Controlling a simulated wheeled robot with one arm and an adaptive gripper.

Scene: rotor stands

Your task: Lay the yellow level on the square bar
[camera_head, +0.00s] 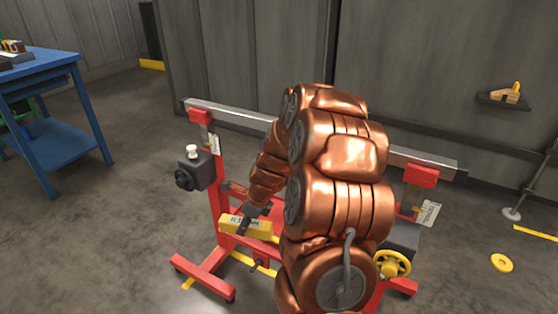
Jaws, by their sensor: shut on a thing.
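The yellow level (262,230) is a short yellow block with a pale marked face, left of my arm and low in the picture. My gripper (246,221), small and dark at the end of the copper arm, is shut on the level. The square bar (235,114) is a long pale metal bar lying across two red supports of the stand. My arm hides its middle part. The level appears in front of the bar and lower in the picture, apart from it.
The red stand (203,259) has a dark box with a white knob (192,151) at left and a yellow handwheel (392,263) at right. A blue table (50,140) stands far left. A yellow ring (502,262) lies on the floor at right. Floor between table and stand is clear.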

